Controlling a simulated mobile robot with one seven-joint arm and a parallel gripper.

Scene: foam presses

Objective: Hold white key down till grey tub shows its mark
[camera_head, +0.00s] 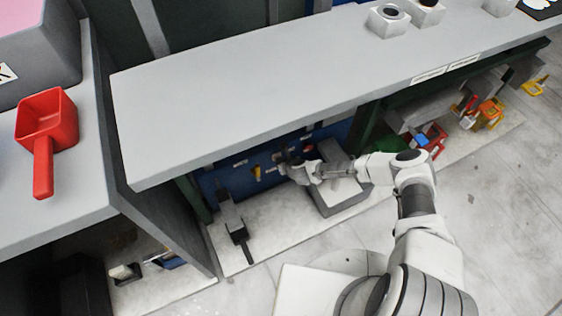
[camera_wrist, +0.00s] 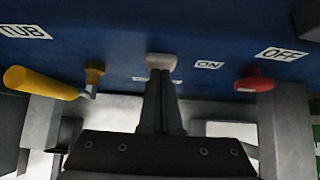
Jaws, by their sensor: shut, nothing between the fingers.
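The pale white key (camera_wrist: 160,61) sits on a blue panel (camera_wrist: 120,50), left of the ON label, in the wrist view. My gripper (camera_wrist: 161,76) is shut and empty, its fingertips right at the key's lower edge. They appear to meet it, but I cannot tell whether it is pressed in. In the head view my gripper (camera_head: 287,168) reaches under the grey bench toward the blue panel. A grey box, probably the grey tub (camera_head: 345,206), stands on the pale floor strip just below my arm, with pale contents. No mark on it can be made out.
A yellow-handled lever (camera_wrist: 40,82) is left of the key and a red knob (camera_wrist: 253,82) right, under OFF. The grey bench top (camera_head: 250,90) overhangs my arm. A black-handled scoop (camera_head: 238,230) lies to the left; a red scoop (camera_head: 47,125) is on the side counter.

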